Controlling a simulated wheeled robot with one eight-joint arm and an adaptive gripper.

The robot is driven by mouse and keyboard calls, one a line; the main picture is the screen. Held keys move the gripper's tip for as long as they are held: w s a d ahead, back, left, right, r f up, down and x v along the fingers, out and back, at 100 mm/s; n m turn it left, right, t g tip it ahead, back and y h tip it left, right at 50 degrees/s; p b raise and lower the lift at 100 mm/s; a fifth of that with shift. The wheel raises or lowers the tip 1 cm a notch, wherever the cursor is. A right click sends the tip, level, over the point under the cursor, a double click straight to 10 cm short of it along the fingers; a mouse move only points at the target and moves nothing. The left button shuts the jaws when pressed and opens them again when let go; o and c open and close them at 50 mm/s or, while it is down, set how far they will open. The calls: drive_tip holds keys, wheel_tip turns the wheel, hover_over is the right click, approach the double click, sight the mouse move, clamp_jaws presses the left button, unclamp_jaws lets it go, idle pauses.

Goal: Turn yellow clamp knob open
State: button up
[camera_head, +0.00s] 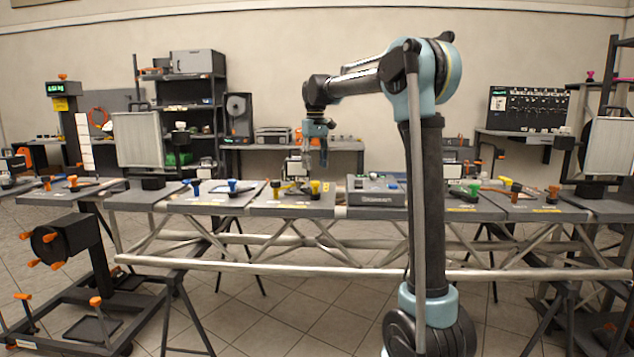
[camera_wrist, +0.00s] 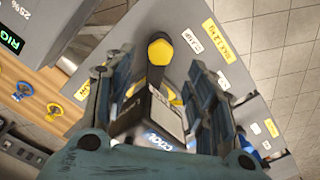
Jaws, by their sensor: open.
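In the wrist view a yellow knob (camera_wrist: 160,50) on a dark stem shows between and just beyond the finger ends. My gripper (camera_wrist: 160,66) is open, with one dark finger on each side and nothing held. A black device with a "COOL" label (camera_wrist: 150,120) lies between the fingers in the picture and partly hides another small yellow part. In the head view my gripper (camera_head: 316,161) hangs down above the middle bench panel. Two yellow knobs stand on that panel, a left one (camera_head: 275,185) and a right one (camera_head: 314,187). I cannot tell which one the wrist view shows.
A grey control box (camera_head: 376,198) stands just right of the panel. The wrist view shows yellow label strips (camera_wrist: 219,40) on the grey panel.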

wheel_tip(320, 180, down, 7)
drive_tip(key=shift+r, duration=0.2)
idle(0.3)
clamp_jaws()
drive_tip(key=shift+d, duration=0.2)
